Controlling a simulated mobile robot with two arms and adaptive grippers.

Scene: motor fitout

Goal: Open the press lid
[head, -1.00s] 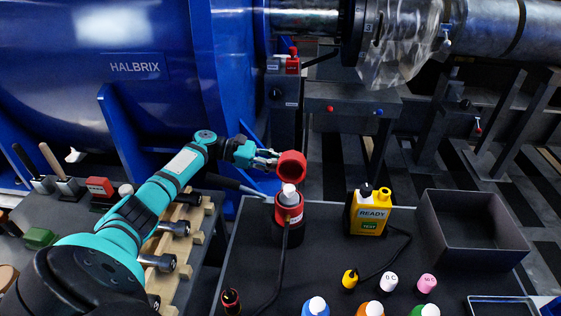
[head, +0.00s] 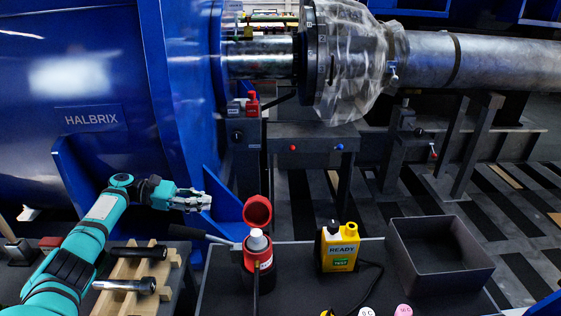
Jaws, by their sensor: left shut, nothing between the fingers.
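The press is a small red cylinder (head: 257,262) with a grey top, standing on the dark table. Its red round lid (head: 257,211) stands raised behind the press top, with its hollow inside facing me. My left gripper (head: 208,201) is to the left of the lid, at about its height. It is shut and empty, with a clear gap to the lid. My right gripper is not in view.
A yellow tester reading READY (head: 341,248) stands right of the press, its cable running on the table. A dark open bin (head: 440,262) is further right. A wooden rack (head: 128,270) holds dark-handled tools at left. The blue Halbrix machine (head: 95,120) stands behind.

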